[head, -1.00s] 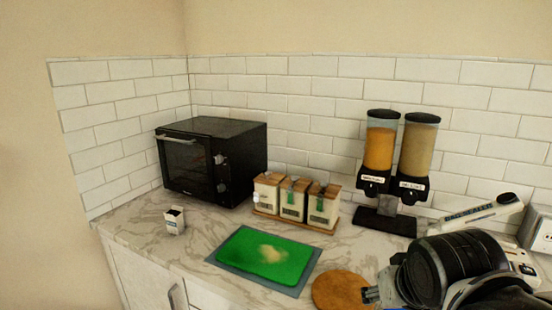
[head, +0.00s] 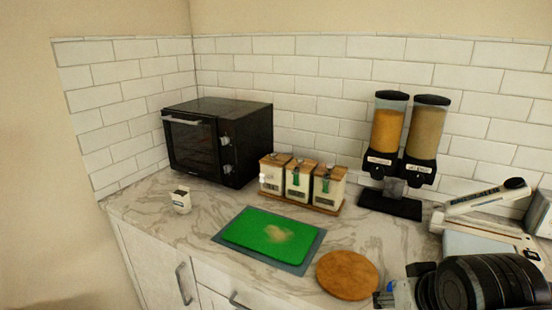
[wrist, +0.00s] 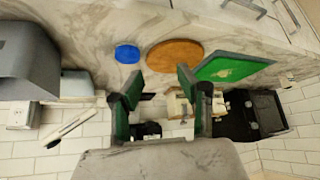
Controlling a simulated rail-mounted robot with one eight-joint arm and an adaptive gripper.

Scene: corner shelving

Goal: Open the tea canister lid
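Three cream canisters with wooden lids stand in a row on a wooden tray (head: 318,208) by the back wall: a left one (head: 271,181), a middle one (head: 297,185) and a right one (head: 327,191). All lids are on. The labels are too small to read, so I cannot tell which holds tea. My gripper (wrist: 160,106) shows two green-padded fingers spread apart with nothing between them. The canisters (wrist: 180,103) show beyond the fingers in the wrist view, well away from them. In the head view the gripper is mostly cut off at the bottom right.
A black oven (head: 218,140) stands left of the canisters and two dispensers (head: 403,140) stand right. A green cutting board (head: 270,236), a round wooden board (head: 347,275) and a small white box (head: 181,201) lie in front. A blue round thing (wrist: 127,54) shows in the wrist view.

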